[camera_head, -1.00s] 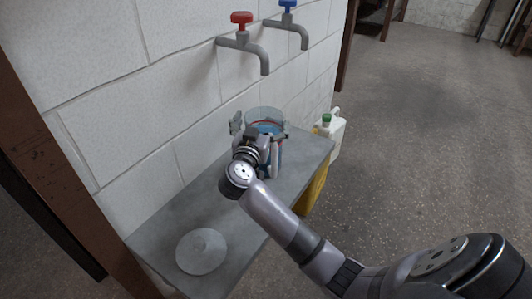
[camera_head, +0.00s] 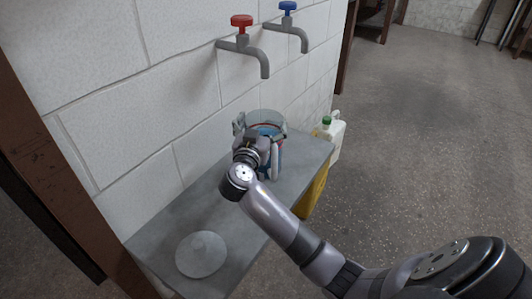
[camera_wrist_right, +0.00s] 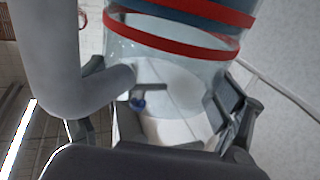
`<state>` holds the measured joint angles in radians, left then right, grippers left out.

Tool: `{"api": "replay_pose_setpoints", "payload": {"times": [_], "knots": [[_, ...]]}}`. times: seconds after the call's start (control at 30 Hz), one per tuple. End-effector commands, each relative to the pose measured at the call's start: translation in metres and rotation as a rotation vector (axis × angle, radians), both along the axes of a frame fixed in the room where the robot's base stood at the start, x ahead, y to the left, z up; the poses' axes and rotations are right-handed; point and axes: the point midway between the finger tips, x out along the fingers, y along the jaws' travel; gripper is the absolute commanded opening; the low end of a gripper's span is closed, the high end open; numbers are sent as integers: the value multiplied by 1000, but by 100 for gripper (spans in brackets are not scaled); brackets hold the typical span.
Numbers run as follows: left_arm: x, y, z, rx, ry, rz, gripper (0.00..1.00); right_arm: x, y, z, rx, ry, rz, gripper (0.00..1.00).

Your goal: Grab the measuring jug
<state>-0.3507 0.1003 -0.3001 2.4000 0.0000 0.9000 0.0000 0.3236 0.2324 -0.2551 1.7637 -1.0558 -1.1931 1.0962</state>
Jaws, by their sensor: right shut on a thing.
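The measuring jug (camera_head: 267,118) is clear, with blue and red bands. It stands upright on the grey bench (camera_head: 218,215), close to the wall. My right gripper (camera_head: 261,138) is shut on it, with one finger on each side of its body. In the right wrist view the jug (camera_wrist_right: 178,62) fills the upper middle, and my right gripper (camera_wrist_right: 168,100) has its fingers on either side of it. My wrist hides the jug's lower part in the head view. My left gripper is not in view.
Two taps stick out of the white block wall: one with a red handle (camera_head: 241,20), one with a blue handle (camera_head: 288,5). A pale round disc-like thing (camera_head: 201,254) lies on the near bench. A white bottle with a green cap (camera_head: 337,136) stands beyond the bench's right end.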

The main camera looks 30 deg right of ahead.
Motion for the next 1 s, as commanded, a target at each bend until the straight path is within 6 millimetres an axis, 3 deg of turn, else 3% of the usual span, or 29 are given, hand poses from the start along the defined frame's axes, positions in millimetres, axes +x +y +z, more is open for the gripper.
{"api": "replay_pose_setpoints", "payload": {"times": [0.37, 0.67, 0.77, 1.0], "knots": [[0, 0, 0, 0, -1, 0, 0, 0, 0, -1, 0, 1, 0, 27], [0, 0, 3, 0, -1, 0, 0, 0, 0, 9, -4, -8, 0, 27], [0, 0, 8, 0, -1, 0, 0, 0, 0, 21, -3, -10, 1, 27], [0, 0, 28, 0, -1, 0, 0, 0, 0, 68, -2, -14, 1, 27]]}}
